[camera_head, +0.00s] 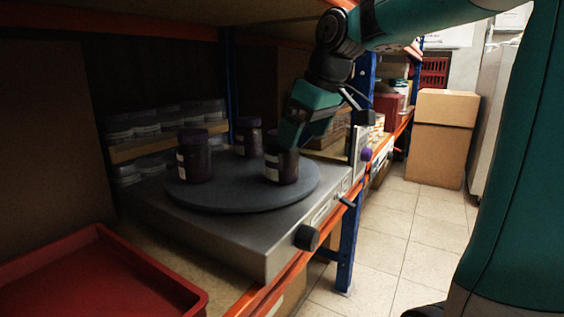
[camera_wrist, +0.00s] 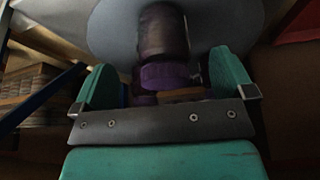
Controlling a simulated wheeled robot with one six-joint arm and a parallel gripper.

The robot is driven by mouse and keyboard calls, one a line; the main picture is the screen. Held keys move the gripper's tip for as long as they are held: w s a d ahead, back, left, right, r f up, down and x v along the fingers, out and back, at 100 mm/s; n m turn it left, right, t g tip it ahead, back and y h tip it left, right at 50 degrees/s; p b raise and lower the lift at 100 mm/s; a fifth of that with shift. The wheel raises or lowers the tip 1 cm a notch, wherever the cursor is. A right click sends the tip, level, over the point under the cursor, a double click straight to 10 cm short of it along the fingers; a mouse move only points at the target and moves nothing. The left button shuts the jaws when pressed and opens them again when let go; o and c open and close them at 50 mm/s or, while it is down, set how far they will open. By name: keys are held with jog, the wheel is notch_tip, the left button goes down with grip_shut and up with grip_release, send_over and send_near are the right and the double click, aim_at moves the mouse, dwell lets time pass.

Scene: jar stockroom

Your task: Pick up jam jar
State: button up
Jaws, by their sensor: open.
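Three dark purple jam jars with pale labels stand upright on a round grey turntable (camera_head: 235,203). One jar (camera_head: 195,160) is at the left, one (camera_head: 249,140) at the back, and one (camera_head: 282,168) at the right. My gripper (camera_head: 291,140) is at the right jar and hides part of its top. In the wrist view my gripper (camera_wrist: 165,80) is open, with teal fingers spread to either side of a purple-lidded jar (camera_wrist: 163,38). I cannot tell whether the fingers touch it. The turntable (camera_wrist: 112,30) shows behind that jar.
The turntable sits on a metal base (camera_head: 250,240) with a black knob (camera_head: 306,237) in front. A red tray (camera_head: 100,275) lies at the lower left. Pale-lidded jars (camera_head: 150,125) stand behind. A blue upright (camera_head: 350,235) and orange shelf edge bound the right; a shelf overhangs above.

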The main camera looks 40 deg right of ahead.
aim_at(283, 157)
jog(key=w, duration=0.2)
jog(key=w+a+b, duration=0.1)
jog(key=w, duration=0.1)
jog(key=shift+f, duration=0.2)
jog(key=shift+b+x, duration=1)
jog(key=shift+x, duration=0.35)
jog(key=shift+c, duration=0.2)
jog(key=shift+r, duration=0.1)
jog(key=c, duration=1.3)
jog(key=shift+o, duration=0.2)
jog(key=shift+r, duration=0.1)
